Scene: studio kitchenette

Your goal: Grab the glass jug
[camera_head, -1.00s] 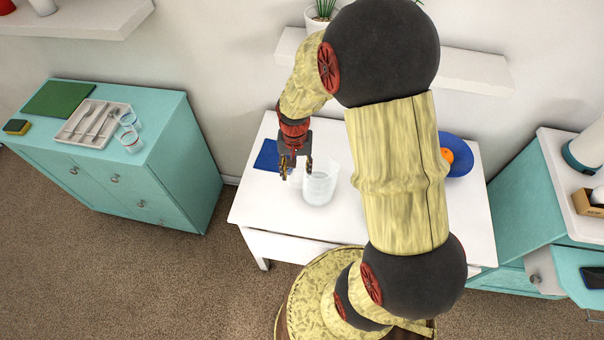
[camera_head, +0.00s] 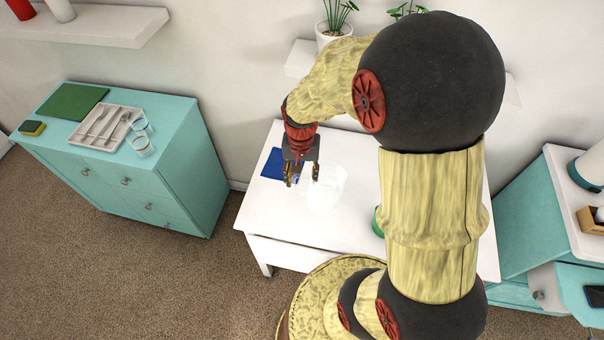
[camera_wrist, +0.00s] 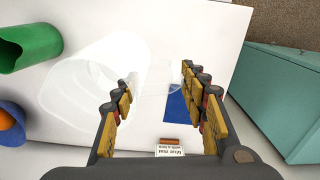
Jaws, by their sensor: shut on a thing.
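The clear glass jug (camera_head: 328,196) is at the white table, right of my gripper in the head view. It looks upright, but I cannot tell whether its base touches the tabletop. In the wrist view the jug (camera_wrist: 88,88) lies left of the fingers, its wide body pale and see-through. My gripper (camera_head: 302,181) points down beside the jug. In the wrist view the gripper (camera_wrist: 158,74) has a finger on each side of a faint clear part that looks like the jug's handle, and is shut on it. The handle's outline is hard to make out.
A blue mat (camera_head: 270,165) lies on the white table (camera_head: 262,212) left of my gripper. A green cup (camera_wrist: 28,44) and a blue bowl (camera_wrist: 12,128) with an orange fruit stand beyond the jug. A small card (camera_wrist: 170,152) is near the table's back. A teal cabinet (camera_head: 188,165) stands left.

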